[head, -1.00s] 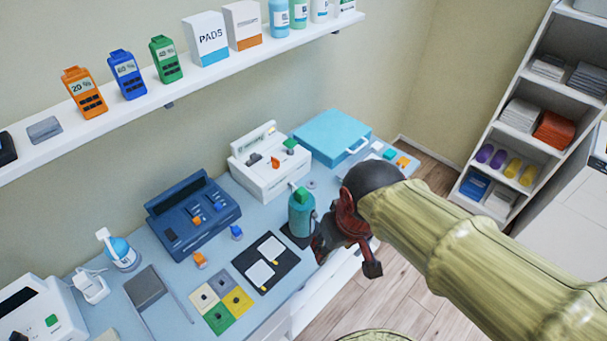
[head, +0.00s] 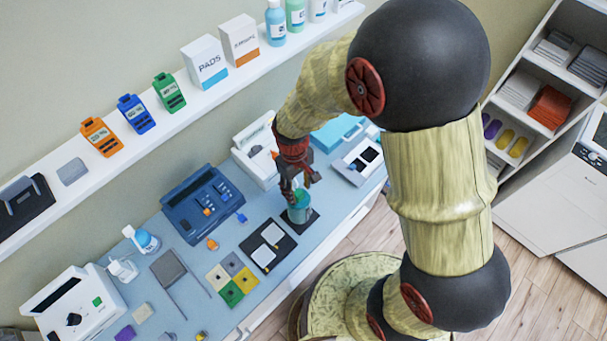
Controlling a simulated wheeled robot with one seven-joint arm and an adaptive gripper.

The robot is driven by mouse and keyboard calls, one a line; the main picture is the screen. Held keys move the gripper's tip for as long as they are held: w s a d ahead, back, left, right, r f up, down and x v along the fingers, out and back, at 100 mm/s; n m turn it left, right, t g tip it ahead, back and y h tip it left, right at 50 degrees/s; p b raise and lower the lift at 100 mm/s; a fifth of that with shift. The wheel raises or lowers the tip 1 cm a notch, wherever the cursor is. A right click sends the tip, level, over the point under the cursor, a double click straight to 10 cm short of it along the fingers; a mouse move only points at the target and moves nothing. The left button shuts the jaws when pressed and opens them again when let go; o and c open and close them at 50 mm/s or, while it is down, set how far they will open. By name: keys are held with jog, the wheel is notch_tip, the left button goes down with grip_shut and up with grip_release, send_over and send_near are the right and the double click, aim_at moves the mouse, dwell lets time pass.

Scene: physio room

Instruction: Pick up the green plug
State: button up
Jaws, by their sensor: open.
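My gripper (head: 298,189) is open and points down right above a teal canister (head: 299,214) on a dark square pad. A green piece (head: 302,196), which looks like the green plug, is at the canister's top, partly hidden by my fingers. I cannot tell whether the fingers touch it. A blue plug (head: 240,216) and an orange plug (head: 212,244) lie on the table to the left.
A dark blue device (head: 202,207) and a white device (head: 250,150) stand behind, the white one partly hidden by my arm. A black mat with white pads (head: 268,246) and coloured squares (head: 231,279) lie at front left. A shelf (head: 150,128) runs above.

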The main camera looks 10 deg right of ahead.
aim_at(298, 193)
jog(key=shift+w+a+f+n+t, duration=0.15)
jog(key=shift+w+f+n+t, duration=0.15)
jog(key=shift+w, duration=0.3)
jog(key=shift+w+a+f+n+t, duration=0.1)
jog(key=shift+w+f+t, duration=0.1)
jog(key=shift+w+f, duration=0.3)
jog(key=f, duration=0.3)
jog(key=f+p, duration=0.1)
jog(key=f, duration=0.1)
jog(key=shift+s+d+f, duration=0.1)
jog(key=shift+d+f, duration=0.15)
jog(key=shift+d, duration=0.15)
jog(key=shift+f, duration=0.2)
jog(key=c, duration=0.9)
